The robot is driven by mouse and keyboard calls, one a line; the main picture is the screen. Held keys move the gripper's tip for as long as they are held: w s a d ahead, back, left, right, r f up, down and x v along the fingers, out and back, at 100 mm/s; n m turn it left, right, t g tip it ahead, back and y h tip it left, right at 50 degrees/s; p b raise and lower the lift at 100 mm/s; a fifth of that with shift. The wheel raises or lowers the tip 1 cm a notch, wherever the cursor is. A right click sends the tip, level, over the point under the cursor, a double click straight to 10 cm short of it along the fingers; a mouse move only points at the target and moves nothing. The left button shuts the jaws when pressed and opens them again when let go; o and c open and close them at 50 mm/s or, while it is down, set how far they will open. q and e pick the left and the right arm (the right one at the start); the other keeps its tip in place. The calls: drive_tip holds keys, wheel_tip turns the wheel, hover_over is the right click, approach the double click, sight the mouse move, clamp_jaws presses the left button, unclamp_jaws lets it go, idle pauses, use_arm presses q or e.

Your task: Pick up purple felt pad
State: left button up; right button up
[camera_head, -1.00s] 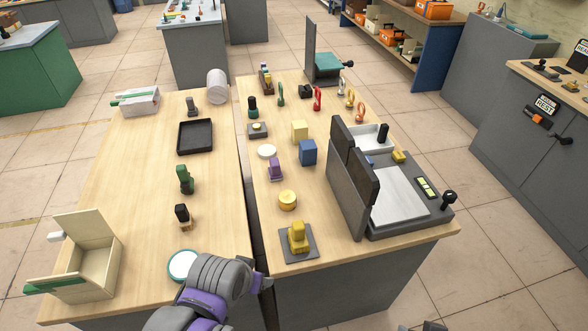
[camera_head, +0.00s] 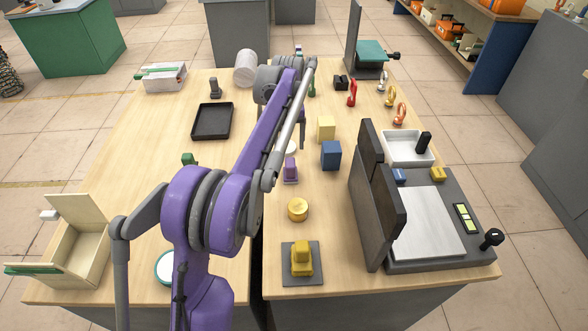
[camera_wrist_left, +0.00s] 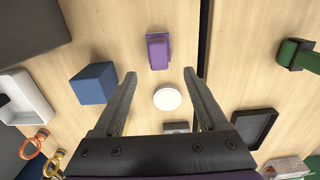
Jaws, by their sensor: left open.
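The purple felt pad (camera_head: 291,169) is a small upright purple piece on a pale base, standing on the right-hand wooden table. In the left wrist view the purple piece (camera_wrist_left: 158,50) lies beyond the fingertips, near the top middle. My left gripper (camera_wrist_left: 159,73) is open and empty, with its two fingers spread above the table around the view of a white disc (camera_wrist_left: 167,98). My right gripper is not in view.
A blue cube (camera_head: 331,155) and a yellow cube (camera_head: 326,128) stand right of the purple piece. A round yellow piece (camera_head: 298,209) is nearer the front. A grey machine with upright dark panels (camera_head: 378,200) stands at the right. A narrow gap divides the tables.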

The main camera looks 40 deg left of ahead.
sight(290, 162)
use_arm(q)
wheel_tip(290, 162, down, 4)
drive_tip(key=shift+s, duration=0.15)
drive_tip(key=shift+d+f+b, duration=0.15)
drive_tip(key=shift+f, duration=1.35)
drive_tip(key=shift+d+f+b, duration=0.1)
drive_tip(key=shift+f+b, duration=0.05)
drive_tip(key=shift+f, duration=1.3)
clamp_jaws()
